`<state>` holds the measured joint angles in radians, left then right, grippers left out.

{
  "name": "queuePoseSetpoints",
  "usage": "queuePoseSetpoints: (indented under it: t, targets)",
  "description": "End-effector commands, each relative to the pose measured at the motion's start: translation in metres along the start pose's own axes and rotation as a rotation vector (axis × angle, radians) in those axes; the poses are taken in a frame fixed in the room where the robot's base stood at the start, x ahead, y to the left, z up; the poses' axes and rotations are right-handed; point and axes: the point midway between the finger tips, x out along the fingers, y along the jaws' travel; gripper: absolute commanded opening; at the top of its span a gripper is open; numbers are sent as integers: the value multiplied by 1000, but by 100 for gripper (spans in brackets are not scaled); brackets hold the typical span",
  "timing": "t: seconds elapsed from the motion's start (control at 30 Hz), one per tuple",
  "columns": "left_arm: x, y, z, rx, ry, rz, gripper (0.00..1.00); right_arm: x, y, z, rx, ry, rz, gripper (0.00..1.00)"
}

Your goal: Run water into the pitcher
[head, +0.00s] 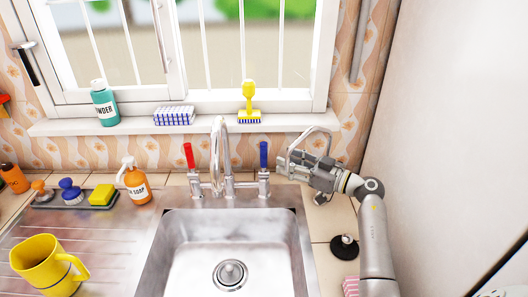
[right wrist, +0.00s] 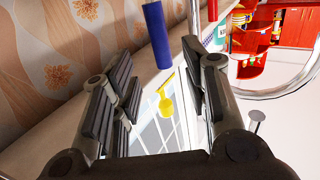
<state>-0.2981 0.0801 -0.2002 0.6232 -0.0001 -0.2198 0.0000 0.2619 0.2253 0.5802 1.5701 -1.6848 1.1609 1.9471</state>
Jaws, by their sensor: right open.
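The yellow pitcher (head: 46,266) stands upright on the steel drainboard left of the sink, its handle toward the right. The tap's curved spout (head: 217,155) rises behind the basin, with a red lever (head: 189,156) on its left and a blue lever (head: 263,155) on its right. No water stream shows. My right gripper (head: 292,158) is open, just right of the blue lever and apart from it. In the right wrist view, the blue lever (right wrist: 156,35) appears ahead of the gap between the spread fingers. My left gripper is out of view.
The sink basin (head: 193,265) is empty. An orange soap bottle (head: 136,182) and a tray with brushes and a yellow sponge (head: 101,194) stand left of the tap. A black round stopper (head: 344,247) lies right of the sink. The white wall is close on the right.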

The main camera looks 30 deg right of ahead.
Motion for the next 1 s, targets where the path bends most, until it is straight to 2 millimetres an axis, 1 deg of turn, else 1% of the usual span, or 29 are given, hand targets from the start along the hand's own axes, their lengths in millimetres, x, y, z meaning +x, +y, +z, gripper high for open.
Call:
queuePoseSetpoints:
  t: [0.03, 0.2, 0.3, 0.43, 0.6, 0.87, 1.0]
  targets:
    - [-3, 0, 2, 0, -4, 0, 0, 11, -1, -3, 0, 4, -2, 42]
    - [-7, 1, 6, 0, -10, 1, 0, 44, 0, -3, 1, 4, -2, 42]
    - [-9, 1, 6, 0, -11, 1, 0, 61, -1, -2, 0, 3, -2, 42]
    - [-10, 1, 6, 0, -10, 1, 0, 77, 0, -2, -1, 2, 0, 42]
    - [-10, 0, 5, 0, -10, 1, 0, 86, 0, -1, -3, 1, 0, 42]
    - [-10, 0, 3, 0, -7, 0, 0, 87, 0, 0, -3, 0, 0, 42]
    - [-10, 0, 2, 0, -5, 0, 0, 87, 0, 0, -3, 0, 0, 24]
